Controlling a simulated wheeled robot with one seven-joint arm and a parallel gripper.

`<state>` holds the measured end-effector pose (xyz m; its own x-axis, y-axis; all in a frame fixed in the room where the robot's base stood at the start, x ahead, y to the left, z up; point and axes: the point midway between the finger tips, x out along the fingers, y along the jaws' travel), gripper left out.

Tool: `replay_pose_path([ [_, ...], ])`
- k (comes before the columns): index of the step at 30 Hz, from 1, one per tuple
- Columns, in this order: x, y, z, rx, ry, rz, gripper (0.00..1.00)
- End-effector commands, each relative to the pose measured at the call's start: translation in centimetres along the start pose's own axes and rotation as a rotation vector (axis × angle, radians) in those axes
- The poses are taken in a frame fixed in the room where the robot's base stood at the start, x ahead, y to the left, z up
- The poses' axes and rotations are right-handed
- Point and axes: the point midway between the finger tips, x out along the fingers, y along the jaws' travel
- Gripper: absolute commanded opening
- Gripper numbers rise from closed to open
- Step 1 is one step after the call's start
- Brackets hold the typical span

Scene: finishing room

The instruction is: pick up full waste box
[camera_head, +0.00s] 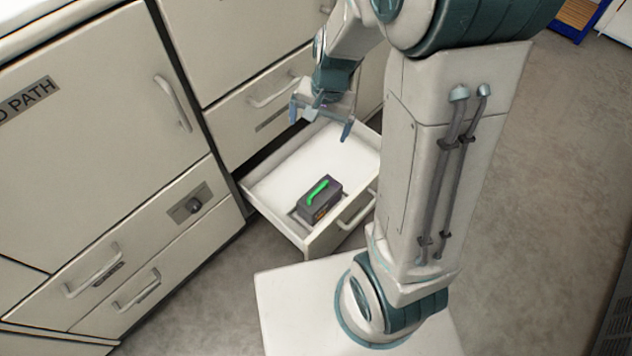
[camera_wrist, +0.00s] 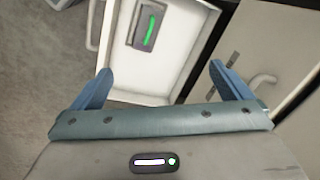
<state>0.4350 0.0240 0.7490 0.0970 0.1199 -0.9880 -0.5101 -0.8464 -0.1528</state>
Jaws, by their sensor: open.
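The waste box (camera_head: 320,205) is a small dark grey box with a bright green handle on top and an orange mark on its side. It sits in the front part of a pulled-out white drawer (camera_head: 275,180). In the wrist view the box (camera_wrist: 148,27) lies near the top, beyond the fingers, inside the drawer (camera_wrist: 185,50). My gripper (camera_head: 320,120) is open and empty above the drawer's rear part, apart from the box. In the wrist view its two blue fingers (camera_wrist: 160,88) stand wide apart with nothing between them. Whether the box is full cannot be seen.
Closed cabinet fronts with handles (camera_head: 110,130) stand left and behind the open drawer. The drawer has a front handle (camera_head: 357,208). Clear grey floor (camera_head: 560,150) lies to the right. A blue-edged item (camera_head: 572,18) is at the top right and a dark unit (camera_head: 615,310) at the lower right.

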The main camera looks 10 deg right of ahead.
Motion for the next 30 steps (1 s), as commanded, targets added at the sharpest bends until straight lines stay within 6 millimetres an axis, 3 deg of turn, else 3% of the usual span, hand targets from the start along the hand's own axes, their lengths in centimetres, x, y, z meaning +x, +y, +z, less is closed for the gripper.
replay_pose_path([
  [1, 4.7, 0.3, -0.7, 0.046, -0.014, 0.015, 0.98],
  [3, 9.0, 0.4, -1.7, 0.115, -0.02, 0.032, 0.98],
  [9, 20.5, 1.6, -3.9, 0.292, -0.017, 0.093, 0.98],
  [12, 24.8, 2.4, -4.6, 0.357, -0.007, 0.12, 0.98],
  [15, 27.6, 3.0, -5.1, 0.401, 0.004, 0.14, 0.98],
  [23, 31.3, 3.8, -5.4, 0.44, 0.013, 0.158, 0.98],
  [30, 36.0, 4.5, -5.3, 0.439, 0.012, 0.158, 0.98],
])
